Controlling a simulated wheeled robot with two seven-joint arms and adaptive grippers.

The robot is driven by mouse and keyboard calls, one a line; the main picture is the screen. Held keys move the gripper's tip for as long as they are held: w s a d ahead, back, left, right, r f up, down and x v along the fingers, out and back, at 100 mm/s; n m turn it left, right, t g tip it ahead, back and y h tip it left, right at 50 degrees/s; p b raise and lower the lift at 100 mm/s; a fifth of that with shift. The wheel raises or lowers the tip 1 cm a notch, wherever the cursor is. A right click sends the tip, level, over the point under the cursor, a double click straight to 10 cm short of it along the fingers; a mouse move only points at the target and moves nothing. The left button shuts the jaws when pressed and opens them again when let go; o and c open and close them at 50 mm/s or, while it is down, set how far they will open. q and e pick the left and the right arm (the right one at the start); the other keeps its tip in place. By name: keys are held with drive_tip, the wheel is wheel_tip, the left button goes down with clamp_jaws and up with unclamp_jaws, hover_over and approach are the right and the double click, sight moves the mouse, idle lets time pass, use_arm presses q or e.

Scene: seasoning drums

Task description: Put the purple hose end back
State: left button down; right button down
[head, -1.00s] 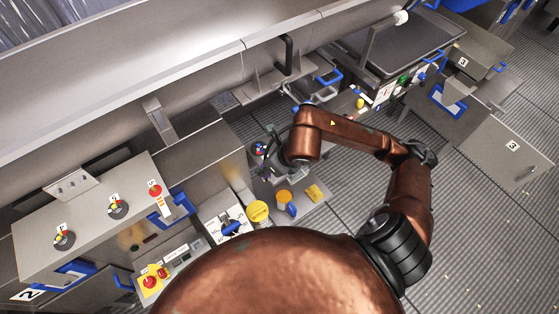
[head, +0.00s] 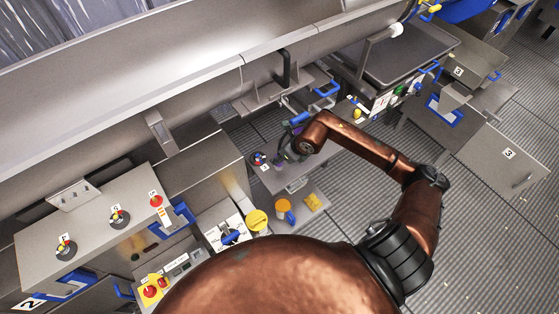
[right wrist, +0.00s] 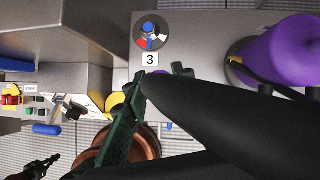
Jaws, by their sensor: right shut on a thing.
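My right gripper (right wrist: 165,74) is in the right wrist view, with long black fingers and a dark green part beside them.
The dial (right wrist: 152,33) with red, blue and white parts sits by the label 3. Yellow-lidded items (head: 257,220) and a blue-handled panel (head: 229,237) stand nearer me. A tall steel wall (head: 200,70) runs behind. Ribbed floor (head: 470,250) is free at right.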

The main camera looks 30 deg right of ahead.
drive_tip(key=f, duration=0.2)
drive_tip(key=f+p, duration=0.1)
drive_tip(key=shift+w+d+f, duration=0.1)
drive_tip(key=shift+w+d, duration=0.05)
drive_tip(key=shift+d, duration=0.1)
drive_tip(key=shift+f, duration=0.25)
drive_tip(key=shift+f+b, duration=0.25)
drive_tip(key=shift+b, duration=0.05)
drive_tip(key=c, duration=1.6)
unclamp_jaws()
drive_tip(key=shift+r, duration=0.1)
drive_tip(key=shift+r, duration=0.1)
